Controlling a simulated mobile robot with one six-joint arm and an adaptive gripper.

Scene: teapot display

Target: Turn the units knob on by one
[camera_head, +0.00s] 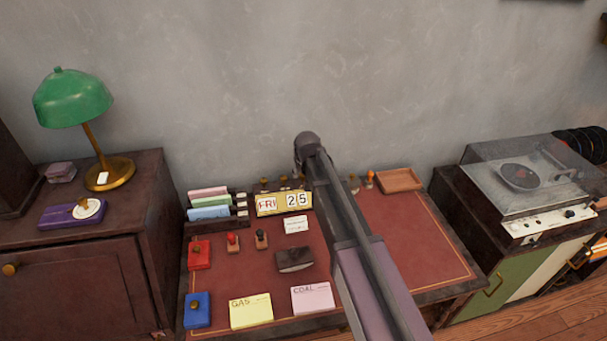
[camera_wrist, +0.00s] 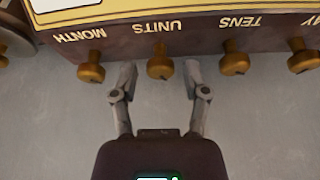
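The units knob (camera_wrist: 160,62) is a brass knob beneath the upside-down word UNITS in the wrist view. My gripper (camera_wrist: 160,70) is open, with one fingertip on each side of this knob and a gap on both sides. It does not appear to touch the knob. The perpetual calendar (camera_head: 268,206) shows FRI and 25 in the head view. My arm covers its right part in that view, and my fingers cannot be made out there.
The tens knob (camera_wrist: 234,63) is right of the units knob, and the month knob (camera_wrist: 91,68) is left of it, near my left finger. A card rack (camera_head: 241,208) stands beside the calendar. Stamps and cards lie on the red desk (camera_head: 425,240). The wall (camera_head: 230,90) is behind.

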